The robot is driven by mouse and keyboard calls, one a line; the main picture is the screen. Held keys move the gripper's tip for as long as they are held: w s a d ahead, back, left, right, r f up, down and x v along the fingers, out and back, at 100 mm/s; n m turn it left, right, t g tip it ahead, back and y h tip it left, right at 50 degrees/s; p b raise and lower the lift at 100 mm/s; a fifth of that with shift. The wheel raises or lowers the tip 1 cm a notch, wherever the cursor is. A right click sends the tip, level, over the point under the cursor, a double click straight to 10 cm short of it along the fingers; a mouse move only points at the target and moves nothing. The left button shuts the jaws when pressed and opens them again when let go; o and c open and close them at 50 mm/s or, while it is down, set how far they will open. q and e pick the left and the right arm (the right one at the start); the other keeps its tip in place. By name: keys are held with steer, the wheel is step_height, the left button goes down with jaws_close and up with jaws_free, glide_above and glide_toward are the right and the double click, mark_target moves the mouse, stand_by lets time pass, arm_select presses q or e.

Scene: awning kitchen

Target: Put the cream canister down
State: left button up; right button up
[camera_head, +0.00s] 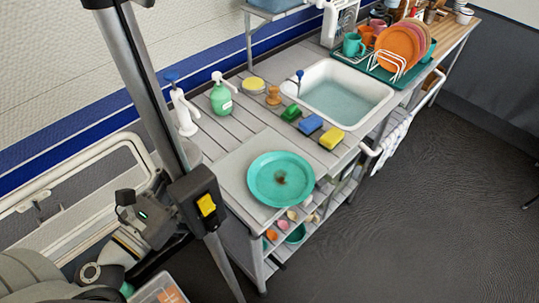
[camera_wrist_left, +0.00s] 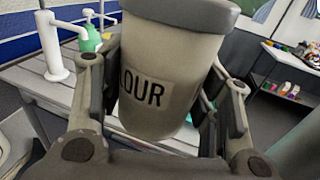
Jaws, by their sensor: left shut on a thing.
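The cream canister (camera_wrist_left: 165,60) fills the middle of the left wrist view. It has a grey lid and a dark label reading "LOUR", with the rest cut off from sight. My left gripper (camera_wrist_left: 165,85) is shut on it, one finger on each side. The canister looks close to upright in the grip. I cannot make the canister out in the head view. My right gripper is not in view.
The grey slatted counter (camera_head: 222,133) holds a teal plate (camera_head: 262,187), a white pump (camera_head: 184,112), a green soap bottle (camera_head: 221,98), several sponges and a sink (camera_head: 340,92). A dish rack (camera_head: 385,70) stands beyond the sink. Some bare counter lies between the bottle and plate.

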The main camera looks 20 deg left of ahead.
arm_select(q)
steer(key=w+p, duration=0.1)
steer(key=w+f+p, duration=0.1)
steer(key=w, duration=0.1)
steer(key=shift+w, duration=0.15)
steer(key=w+f, duration=0.2)
steer(key=w, duration=0.1)
steer(key=w+f, duration=0.3)
steer(key=w+f+b, duration=0.1)
steer(key=w+f, duration=0.1)
steer(key=w, duration=0.1)
steer(key=shift+d+f, duration=0.2)
steer(key=shift+w+f, duration=0.35)
steer(key=shift+f, duration=0.15)
step_height(320, 180, down, 2)
steer(key=shift+w+f+b, duration=0.15)
steer(key=shift+b, duration=0.55)
steer(key=shift+d+f, duration=0.1)
steer(key=shift+f, duration=0.4)
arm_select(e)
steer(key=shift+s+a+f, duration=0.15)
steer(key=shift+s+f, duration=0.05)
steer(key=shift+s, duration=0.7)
